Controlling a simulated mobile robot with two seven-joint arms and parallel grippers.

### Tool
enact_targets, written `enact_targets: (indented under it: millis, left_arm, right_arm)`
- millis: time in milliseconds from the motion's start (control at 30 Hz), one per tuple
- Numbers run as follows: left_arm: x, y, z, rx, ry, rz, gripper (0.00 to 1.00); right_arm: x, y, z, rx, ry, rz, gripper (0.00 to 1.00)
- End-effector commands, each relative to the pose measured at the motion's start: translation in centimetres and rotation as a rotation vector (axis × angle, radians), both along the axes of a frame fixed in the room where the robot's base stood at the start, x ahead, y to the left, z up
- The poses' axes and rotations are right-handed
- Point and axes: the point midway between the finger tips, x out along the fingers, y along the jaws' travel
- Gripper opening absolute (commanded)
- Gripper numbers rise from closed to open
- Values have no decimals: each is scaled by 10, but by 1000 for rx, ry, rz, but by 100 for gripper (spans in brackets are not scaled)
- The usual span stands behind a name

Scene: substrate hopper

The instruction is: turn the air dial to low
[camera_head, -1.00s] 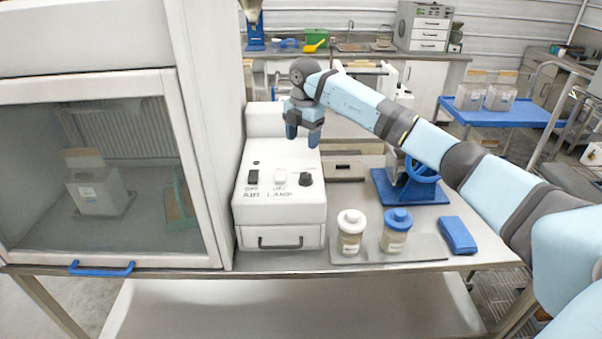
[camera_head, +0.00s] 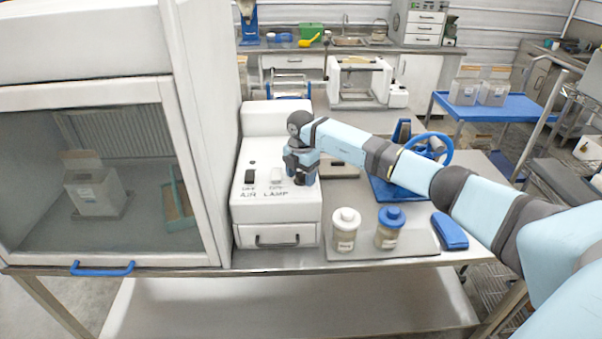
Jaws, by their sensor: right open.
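The white control box (camera_head: 243,208) stands on the bench beside the glass-fronted cabinet. Its sloped top carries a black switch (camera_head: 250,177) by the AIR label and a white switch (camera_head: 276,175) by the LAMP label. The dark round dial at the right of these switches is mostly hidden behind my right gripper. My right gripper (camera_head: 301,178) points down over the dial, its jaws open. I cannot tell whether the fingers touch the dial. My left gripper is not in view.
A white-lidded jar (camera_head: 345,232) and a blue-lidded jar (camera_head: 389,230) stand on a grey tray (camera_head: 418,244) right of the box. A blue block (camera_head: 450,231) lies beside them. A device with a blue handwheel (camera_head: 435,150) stands behind, partly covered by my right arm.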

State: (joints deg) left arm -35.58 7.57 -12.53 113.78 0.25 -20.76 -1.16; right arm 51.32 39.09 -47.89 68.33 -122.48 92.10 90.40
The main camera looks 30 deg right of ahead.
Motion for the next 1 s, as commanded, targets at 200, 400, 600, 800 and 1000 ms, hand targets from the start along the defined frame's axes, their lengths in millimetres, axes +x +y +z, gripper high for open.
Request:
enact_targets:
  millis: [200,400,600,800,1000]
  left_arm:
    - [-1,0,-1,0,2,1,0]
    - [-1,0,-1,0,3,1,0]
    - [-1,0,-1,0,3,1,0]
    - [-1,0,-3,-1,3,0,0]
    - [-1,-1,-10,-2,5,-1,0]
  right_arm:
    - [0,0,-2,0,-1,1,63]
    - [0,0,-1,0,-1,1,33]
    - [0,0,-1,0,-1,1,14]
    - [0,0,-2,0,-1,30,14]
    - [1,-1,-2,0,-2,125,14]
